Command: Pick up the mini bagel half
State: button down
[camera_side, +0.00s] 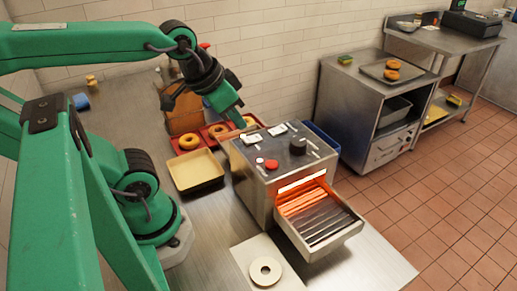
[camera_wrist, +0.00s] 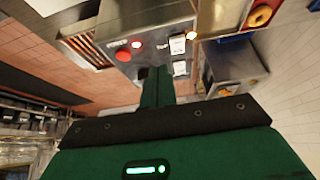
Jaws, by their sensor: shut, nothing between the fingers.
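A pale, flat ring (camera_side: 265,271), which looks like a cut bagel half, lies on a light square board (camera_side: 245,254) at the front of the steel table in the side view. Several golden bagels (camera_side: 189,141) sit in a red tray (camera_side: 174,143) behind the toaster; one bagel (camera_wrist: 259,15) also shows at the top right of the wrist view. My gripper (camera_side: 238,122) is shut and empty, above the back of the toaster, well away from the pale ring. In the wrist view my shut gripper (camera_wrist: 157,77) points at the toaster top. The pale ring is not visible there.
The steel toaster (camera_side: 254,183) has glowing bars and an open sloping chute (camera_side: 318,222) at its front. An empty tan tray (camera_side: 194,171) stands left of it. A side cabinet (camera_side: 352,110) holds a tray with two bagels. Bare table lies around the board.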

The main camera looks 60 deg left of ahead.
jog(key=shift+c, duration=1.3)
grip_release()
jog(key=shift+r, duration=0.15)
notch_tip(320, 180, up, 5)
jog(key=s+d+m+g, duration=0.2)
jog(key=d+m+g, duration=0.1)
jog(key=d, duration=0.7)
jog(key=s+d+m+g, duration=0.2)
jog(key=d+g, duration=0.1)
jog(key=d, duration=0.7)
notch_tip(320, 180, down, 22)
